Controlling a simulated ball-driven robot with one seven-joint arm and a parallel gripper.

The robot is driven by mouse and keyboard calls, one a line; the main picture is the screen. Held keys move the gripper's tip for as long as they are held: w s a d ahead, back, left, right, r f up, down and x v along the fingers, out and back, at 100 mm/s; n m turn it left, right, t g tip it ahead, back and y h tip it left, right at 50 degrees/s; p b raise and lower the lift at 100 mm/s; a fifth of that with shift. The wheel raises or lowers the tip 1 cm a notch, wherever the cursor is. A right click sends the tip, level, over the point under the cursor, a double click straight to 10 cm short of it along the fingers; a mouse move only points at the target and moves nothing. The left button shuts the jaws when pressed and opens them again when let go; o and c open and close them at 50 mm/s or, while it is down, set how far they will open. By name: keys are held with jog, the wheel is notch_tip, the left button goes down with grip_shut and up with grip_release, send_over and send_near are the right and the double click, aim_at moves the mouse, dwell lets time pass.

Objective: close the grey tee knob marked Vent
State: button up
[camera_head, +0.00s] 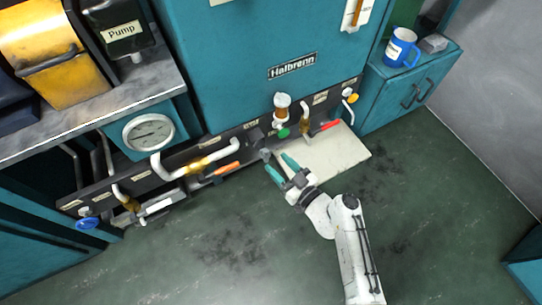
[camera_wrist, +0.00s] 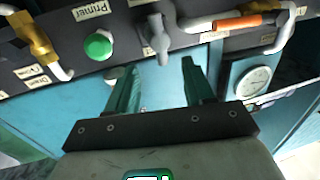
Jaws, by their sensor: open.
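The grey tee knob (camera_head: 265,154) sits on the dark pipe panel, between the green knob and the orange handle. In the wrist view the grey tee knob (camera_wrist: 157,38) hangs just beyond my fingertips, near the middle of the gap between them; I see no contact. Its bar runs roughly along the view's vertical. Its Vent label cannot be read in either view. My gripper (camera_head: 278,163) is open and empty in front of the panel. Its two teal fingers (camera_wrist: 160,66) are spread and point at the panel.
A green knob (camera_wrist: 97,45) and an orange handle (camera_wrist: 237,22) on a white pipe flank the tee knob. A red handle (camera_head: 330,125), a blue wheel (camera_head: 87,223) and a gauge (camera_head: 148,132) are farther along. A pale sheet (camera_head: 335,160) lies below; the floor is clear.

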aim_at(268, 155)
jog(key=shift+b+x, duration=0.4)
jog(key=shift+x, duration=2)
jog(key=c, duration=1)
jog(key=shift+o, duration=0.2)
jog(key=shift+f, duration=0.1)
